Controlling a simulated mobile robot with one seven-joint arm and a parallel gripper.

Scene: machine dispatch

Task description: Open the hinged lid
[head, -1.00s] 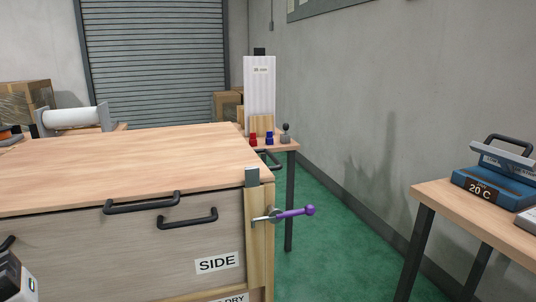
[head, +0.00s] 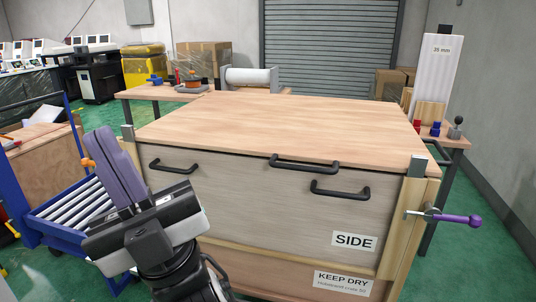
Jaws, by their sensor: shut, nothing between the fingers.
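A large wooden crate has a flat top lid (head: 285,128) that lies closed, with a black handle (head: 303,163) at its front edge. The grey front panel (head: 235,200) below carries two more black handles, one at left (head: 175,166) and one at right (head: 340,190), and a "SIDE" label. A latch with a purple lever (head: 458,220) sticks out at the crate's right front corner. My gripper (head: 100,148) is in front of the crate's left part, pointing up. Its purple-grey fingers are together and empty, apart from the crate as far as I can tell.
A blue roller cart (head: 75,210) stands left of the crate, close to my gripper. A table (head: 140,95) with a white roll stands behind. A small table (head: 452,142) with red and blue items stands at the back right. Green floor is free at right.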

